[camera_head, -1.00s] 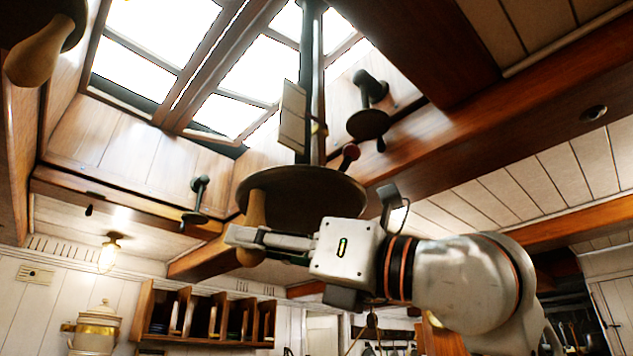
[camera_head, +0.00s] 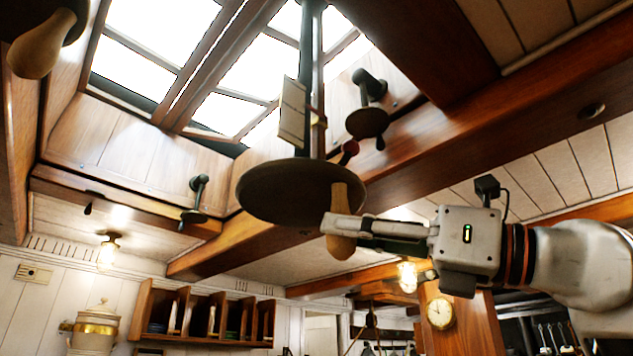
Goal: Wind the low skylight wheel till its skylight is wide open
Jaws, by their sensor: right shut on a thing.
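The low skylight wheel (camera_head: 285,190) is a dark round disc seen from below, at the foot of a dark vertical shaft (camera_head: 304,120) that runs up to the skylight. A pale wooden handle (camera_head: 342,243) hangs from the wheel's right side. My right gripper (camera_head: 340,226) comes in from the right and is shut on this handle. Skylight panes (camera_head: 235,85) show bright white at the upper left; a dark gap shows along the lower edge of the frames. How wide they stand open I cannot tell. My left gripper is not in view.
Smaller wheels hang nearby, one right of the shaft (camera_head: 368,120) and one on the left coaming (camera_head: 195,210). Another wooden handle (camera_head: 38,50) is at the upper left. Beams (camera_head: 440,150) cross the ceiling. A clock (camera_head: 440,312) is below my right arm.

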